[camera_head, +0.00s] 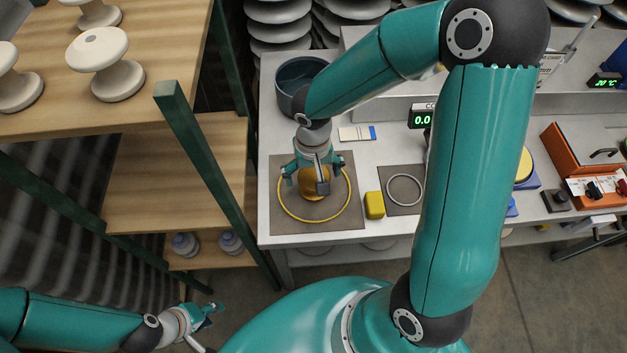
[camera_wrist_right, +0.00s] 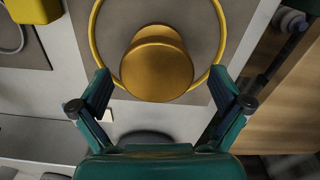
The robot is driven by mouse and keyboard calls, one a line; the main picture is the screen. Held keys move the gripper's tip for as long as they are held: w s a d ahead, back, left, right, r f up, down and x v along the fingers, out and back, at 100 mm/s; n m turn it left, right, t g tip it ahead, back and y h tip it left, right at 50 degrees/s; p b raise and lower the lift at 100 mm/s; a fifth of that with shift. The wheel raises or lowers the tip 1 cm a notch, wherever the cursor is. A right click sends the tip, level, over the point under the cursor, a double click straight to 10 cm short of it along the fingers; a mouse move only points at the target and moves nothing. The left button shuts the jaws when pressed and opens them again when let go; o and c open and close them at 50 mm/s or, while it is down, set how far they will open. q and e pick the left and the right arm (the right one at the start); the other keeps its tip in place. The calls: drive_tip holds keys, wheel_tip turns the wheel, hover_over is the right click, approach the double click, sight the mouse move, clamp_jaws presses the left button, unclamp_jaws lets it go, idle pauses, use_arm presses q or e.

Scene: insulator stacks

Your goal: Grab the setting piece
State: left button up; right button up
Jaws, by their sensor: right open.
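The setting piece appears to be the golden-brown rounded piece (camera_head: 312,187) standing inside a yellow ring on a grey mat (camera_head: 283,226). In the right wrist view its round top (camera_wrist_right: 157,62) lies between the two fingers. My right gripper (camera_head: 316,178) is open above the piece, with one finger on each side and visible gaps to it (camera_wrist_right: 158,76). It partly hides the piece in the head view. My left gripper (camera_head: 210,309) is low at the left, away from the bench, and its jaw opening is too small to read.
A yellow block (camera_head: 374,205) and a second mat with a pale ring (camera_head: 404,190) are right of the piece. A dark pot (camera_head: 291,84) stands behind. Wooden shelving (camera_head: 150,180) with a green post (camera_head: 205,165) borders the bench's left side. An orange case (camera_head: 580,165) stands far right.

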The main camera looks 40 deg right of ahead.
drive_tip(key=f, duration=0.4)
drive_tip(key=shift+w+d+f, duration=0.1)
drive_tip(key=shift+d+f, duration=0.05)
drive_tip(key=shift+d, duration=0.05)
drive_tip(key=shift+c, duration=0.3)
drive_tip(key=c, duration=1.3)
drive_tip(key=shift+c, duration=0.5)
